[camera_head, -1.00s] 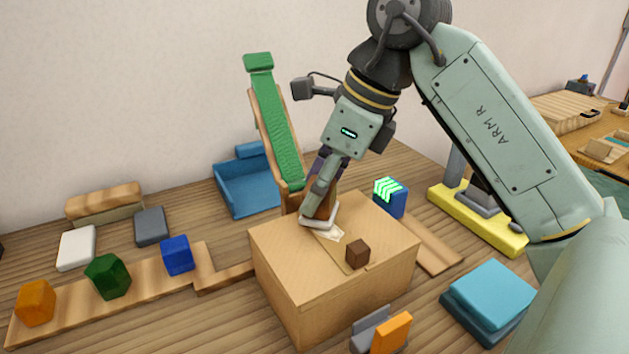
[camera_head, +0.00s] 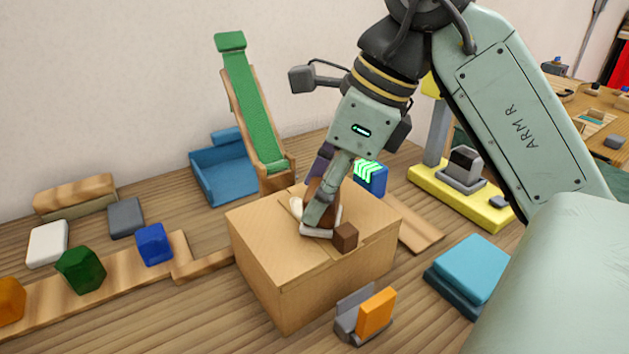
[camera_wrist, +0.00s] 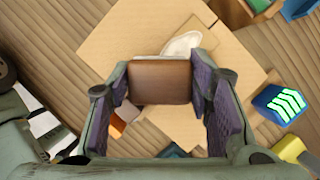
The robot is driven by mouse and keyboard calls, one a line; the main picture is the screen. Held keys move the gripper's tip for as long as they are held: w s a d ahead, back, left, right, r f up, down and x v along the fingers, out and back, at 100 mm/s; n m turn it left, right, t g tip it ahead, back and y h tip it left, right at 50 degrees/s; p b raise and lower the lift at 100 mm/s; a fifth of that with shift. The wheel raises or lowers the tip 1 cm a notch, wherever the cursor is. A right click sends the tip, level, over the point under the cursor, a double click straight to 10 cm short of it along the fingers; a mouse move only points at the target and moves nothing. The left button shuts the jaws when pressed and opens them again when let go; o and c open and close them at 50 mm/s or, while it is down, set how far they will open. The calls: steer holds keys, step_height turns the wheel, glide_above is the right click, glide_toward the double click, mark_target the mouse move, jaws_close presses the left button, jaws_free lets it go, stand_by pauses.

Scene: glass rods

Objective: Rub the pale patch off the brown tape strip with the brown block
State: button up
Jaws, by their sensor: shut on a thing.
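My gripper (camera_head: 322,222) is shut on the brown block (camera_wrist: 160,82), which fills the space between the purple-padded fingers in the wrist view. In the head view it is low over the top of the cardboard box (camera_head: 262,225), with pale fingertips at the surface; I cannot tell whether the block touches. The brown tape strip (camera_head: 329,250) runs along the box top, mostly hidden by my gripper. A whitish patch (camera_wrist: 182,44) shows just beyond the block in the wrist view. It also shows left of my gripper in the head view (camera_head: 296,206).
A blue block with green stripes (camera_head: 371,178) stands behind the box. A green ramp (camera_head: 252,105) rises behind left. An orange block in a grey holder (camera_head: 375,312) stands in front.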

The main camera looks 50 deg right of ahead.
steer(key=shift+f, duration=0.2)
steer(key=shift+w, duration=0.1)
steer(key=shift+w+d, duration=0.2)
steer(key=shift+w, duration=0.55)
steer(key=shift+w+d, duration=0.15)
steer(key=shift+w, duration=0.55)
steer(key=shift+w+d+r+p, duration=0.1)
steer(key=shift+w+d+p, duration=0.15)
steer(key=shift+w, duration=0.7)
steer(key=shift+w+d+p, duration=0.2)
steer(key=shift+w+p, duration=0.05)
steer(key=shift+w, duration=0.7)
steer(key=shift+w+d+r+p, duration=0.1)
steer(key=shift+w+d+p, duration=0.15)
steer(key=shift+w, duration=0.7)
step_height(320, 180, up, 3)
steer(key=shift+w+f+p, duration=0.15)
steer(key=shift+p, duration=1)
steer(key=shift+c, duration=0.4)
steer(key=shift+r+p, duration=1.15)
steer(key=shift+r, duration=0.4)
